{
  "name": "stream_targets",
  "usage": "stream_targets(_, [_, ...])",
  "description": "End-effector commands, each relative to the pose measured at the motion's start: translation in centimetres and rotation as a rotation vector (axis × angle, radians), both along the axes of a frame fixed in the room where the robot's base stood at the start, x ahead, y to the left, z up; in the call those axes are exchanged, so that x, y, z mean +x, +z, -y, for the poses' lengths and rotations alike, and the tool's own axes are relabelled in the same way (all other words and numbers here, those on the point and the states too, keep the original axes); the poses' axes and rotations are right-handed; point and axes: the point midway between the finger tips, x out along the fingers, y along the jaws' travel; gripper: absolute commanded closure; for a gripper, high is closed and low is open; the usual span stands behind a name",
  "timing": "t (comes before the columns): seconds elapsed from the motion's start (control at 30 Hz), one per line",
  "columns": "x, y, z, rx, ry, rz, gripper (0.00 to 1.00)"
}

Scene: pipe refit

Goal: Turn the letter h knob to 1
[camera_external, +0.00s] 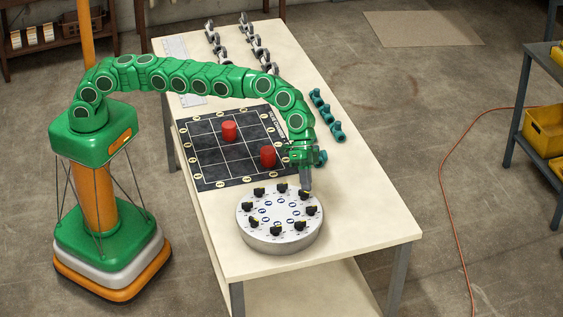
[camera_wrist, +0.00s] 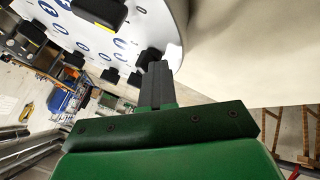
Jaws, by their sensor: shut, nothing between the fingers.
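A round pale grey dial plate (camera_external: 280,238) stands on the table with a ring of several black knobs and blue letter marks on its top. The letters are too small to read, so I cannot tell which knob is h. My gripper (camera_external: 306,190) points down at the knob (camera_external: 304,195) on the plate's far right side. In the wrist view my gripper (camera_wrist: 157,70) is shut and its tips are right by a black knob (camera_wrist: 149,57). I cannot tell whether they touch it. The knob's pointer and scale are partly hidden.
A dark grid board (camera_external: 213,176) with two red cylinders (camera_external: 229,131) (camera_external: 267,157) lies behind the plate. Teal parts (camera_external: 326,115) and grey metal parts (camera_external: 259,52) stand farther back. The table (camera_external: 360,215) is clear right of the plate.

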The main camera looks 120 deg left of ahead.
Motion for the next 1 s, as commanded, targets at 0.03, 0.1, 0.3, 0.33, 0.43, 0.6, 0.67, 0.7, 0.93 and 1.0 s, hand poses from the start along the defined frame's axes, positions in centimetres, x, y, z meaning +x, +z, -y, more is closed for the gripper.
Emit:
stream_targets(0.03, [-0.4,-0.4,1.4,-0.008,-0.023,-0.013,1.00])
stream_targets(0.1, [-0.3,-0.4,0.9,-0.008,-0.022,-0.013,1.00])
stream_targets(0.3, [0.0,-0.3,-1.4,-0.005,-0.010,-0.006,1.00])
stream_targets(0.33, [0.1,-0.3,-1.7,-0.004,-0.009,-0.005,1.00])
stream_targets(0.43, [0.1,-0.1,-2.5,-0.002,-0.006,-0.002,1.00])
stream_targets(0.6, [0.2,-0.1,-4.1,0.000,0.001,-0.003,1.00])
stream_targets(0.67, [0.1,0.3,-4.2,0.001,0.001,-0.001,1.00])
stream_targets(0.7, [0.0,0.4,-4.3,0.000,0.000,-0.001,1.00])
stream_targets(0.93, [-0.4,1.5,-5.0,0.000,0.002,0.000,1.00])
stream_targets(1.0, [-0.6,1.9,-5.3,0.001,0.003,0.000,1.00])
